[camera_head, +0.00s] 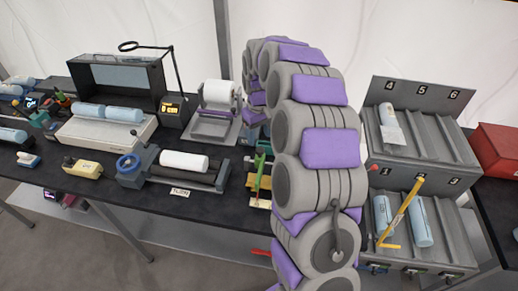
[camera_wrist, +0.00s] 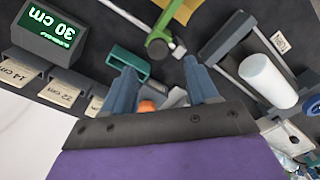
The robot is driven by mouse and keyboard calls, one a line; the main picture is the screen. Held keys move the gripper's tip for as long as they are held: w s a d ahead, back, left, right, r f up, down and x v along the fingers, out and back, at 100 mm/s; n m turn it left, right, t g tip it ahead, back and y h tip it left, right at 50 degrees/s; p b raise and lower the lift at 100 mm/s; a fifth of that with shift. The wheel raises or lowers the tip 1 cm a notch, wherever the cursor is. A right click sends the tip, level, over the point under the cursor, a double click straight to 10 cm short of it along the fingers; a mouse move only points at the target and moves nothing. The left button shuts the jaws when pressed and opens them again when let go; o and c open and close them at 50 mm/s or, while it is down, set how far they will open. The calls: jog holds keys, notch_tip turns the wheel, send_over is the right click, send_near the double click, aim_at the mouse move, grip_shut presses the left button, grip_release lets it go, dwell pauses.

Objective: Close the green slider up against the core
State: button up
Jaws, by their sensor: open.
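A dark green bracket (camera_wrist: 130,62), which looks like the green slider, lies beside the left finger in the wrist view. My gripper (camera_wrist: 160,75) is open, its two blue-grey fingers apart. A small orange piece (camera_wrist: 147,105) and a grey part show between the fingers, mostly hidden by the gripper body. I cannot tell whether the orange piece is the core. A white cylinder (camera_wrist: 268,80) lies in a grey holder at the right; it also shows in the head view (camera_head: 184,160).
A display (camera_wrist: 48,30) reads 30 cm, above several length-labelled slots (camera_wrist: 60,95). A numbered rack (camera_head: 425,150) stands at the right.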

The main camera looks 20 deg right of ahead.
aim_at(260, 149)
jog(key=f+b, duration=0.1)
jog(key=f, duration=0.5)
jog(key=shift+d+f, duration=0.2)
grip_shut()
dwell(0.4)
